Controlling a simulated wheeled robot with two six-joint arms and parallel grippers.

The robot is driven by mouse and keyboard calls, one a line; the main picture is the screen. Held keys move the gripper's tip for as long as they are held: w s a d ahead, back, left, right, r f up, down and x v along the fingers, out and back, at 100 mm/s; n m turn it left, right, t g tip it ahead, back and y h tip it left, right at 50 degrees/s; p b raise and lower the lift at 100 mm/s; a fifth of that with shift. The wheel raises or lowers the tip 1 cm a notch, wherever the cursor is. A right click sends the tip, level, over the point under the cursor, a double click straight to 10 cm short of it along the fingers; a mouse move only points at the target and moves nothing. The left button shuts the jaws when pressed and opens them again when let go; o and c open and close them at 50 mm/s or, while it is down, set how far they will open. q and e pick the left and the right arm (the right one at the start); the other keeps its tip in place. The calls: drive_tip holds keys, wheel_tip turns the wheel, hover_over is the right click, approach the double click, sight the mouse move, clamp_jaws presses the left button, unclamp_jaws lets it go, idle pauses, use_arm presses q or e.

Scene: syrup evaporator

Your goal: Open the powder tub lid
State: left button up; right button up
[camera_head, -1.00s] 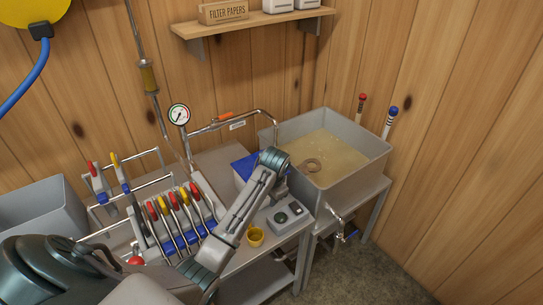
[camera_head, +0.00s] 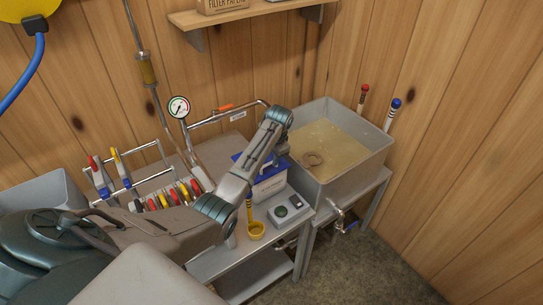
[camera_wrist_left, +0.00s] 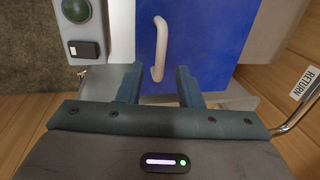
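The powder tub (camera_head: 271,187) is a pale box with a blue lid (camera_head: 241,161), standing on the bench at the left of the grey pan. The lid looks shut, though my arm covers part of it. In the left wrist view the blue lid (camera_wrist_left: 205,40) fills the middle, with a white bar handle (camera_wrist_left: 159,45) on it. My left gripper (camera_wrist_left: 158,72) is open, its two fingers apart, with the handle's lower end between the fingertips. I cannot tell whether they touch it. In the head view the left gripper (camera_head: 281,155) is over the tub. My right gripper is not in view.
The grey pan (camera_head: 350,167) of amber liquid is to the right. A pipe (camera_head: 240,112) runs behind. Colored-handled levers (camera_head: 165,197) are to the left.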

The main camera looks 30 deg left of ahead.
use_arm(q)
drive_tip(key=shift+a+f, duration=0.15)
drive_tip(key=shift+f, duration=0.8)
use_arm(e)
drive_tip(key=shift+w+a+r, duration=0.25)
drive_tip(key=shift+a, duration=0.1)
use_arm(q)
drive_tip(key=shift+c, duration=0.2)
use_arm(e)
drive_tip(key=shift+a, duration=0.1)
use_arm(q)
clamp_jaws()
